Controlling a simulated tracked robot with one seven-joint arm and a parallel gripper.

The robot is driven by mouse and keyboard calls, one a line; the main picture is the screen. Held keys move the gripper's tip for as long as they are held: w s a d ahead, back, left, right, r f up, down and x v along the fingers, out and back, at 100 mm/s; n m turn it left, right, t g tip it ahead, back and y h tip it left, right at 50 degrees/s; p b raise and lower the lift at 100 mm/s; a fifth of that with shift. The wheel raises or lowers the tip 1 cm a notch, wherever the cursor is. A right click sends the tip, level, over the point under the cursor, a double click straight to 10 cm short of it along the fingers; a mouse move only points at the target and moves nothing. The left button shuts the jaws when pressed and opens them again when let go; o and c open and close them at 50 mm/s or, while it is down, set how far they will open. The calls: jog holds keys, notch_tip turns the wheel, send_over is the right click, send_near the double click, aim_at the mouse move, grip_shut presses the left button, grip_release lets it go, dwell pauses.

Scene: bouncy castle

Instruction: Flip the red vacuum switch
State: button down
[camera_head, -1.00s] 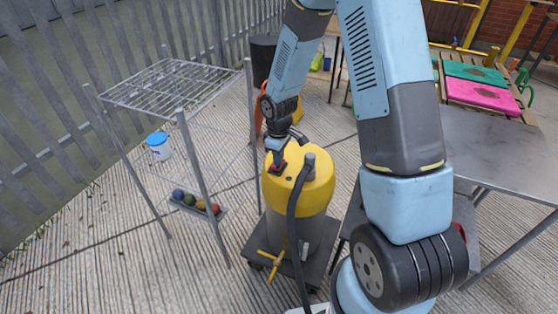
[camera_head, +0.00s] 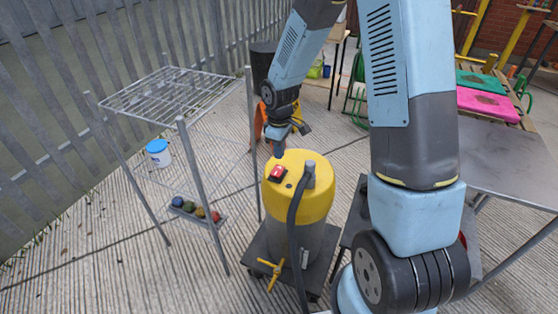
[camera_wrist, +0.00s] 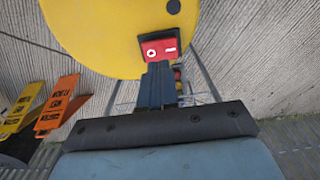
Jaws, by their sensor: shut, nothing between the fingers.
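The yellow-topped vacuum (camera_head: 313,197) stands upright with a grey drum and a black hose. Its red switch (camera_head: 277,174) is on the left side of the yellow lid. The red switch (camera_wrist: 160,49) also shows in the wrist view, with a white circle and a white line on it. My gripper (camera_head: 279,154) is shut and empty, just above and behind the switch in the head view. In the wrist view my gripper's fingertips (camera_wrist: 157,68) are close to the switch's near edge. Contact cannot be told there; in the head view they look apart.
A metal table (camera_head: 505,160) is at right. Orange and yellow signs (camera_wrist: 57,104) lie at left in the wrist view.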

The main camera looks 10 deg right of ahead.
notch_tip(320, 180, up, 8)
dwell(0.4)
jog(key=shift+r, duration=0.1)
jog(key=s+d+r+m+t, duration=0.1)
jog(key=s+d+r+m, duration=0.25)
jog(key=r, duration=0.45)
jog(key=s+d+r+m+t, duration=0.2)
jog(key=s+d+r, duration=0.25)
jog(key=r, duration=0.35)
jog(key=s+d+r+m+t, duration=0.1)
jog(key=s+d+r+m, duration=0.1)
jog(key=s, duration=0.6)
jog(key=s+d+r+m+t, duration=0.1)
jog(key=s+d+r+m, duration=0.1)
jog(key=s+r+m, duration=0.2)
jog(key=s+r, duration=0.2)
jog(key=s, duration=0.2)
jog(key=shift+s+t, duration=0.25)
jog(key=shift+t, duration=0.05)
jog(key=shift+d, duration=0.15)
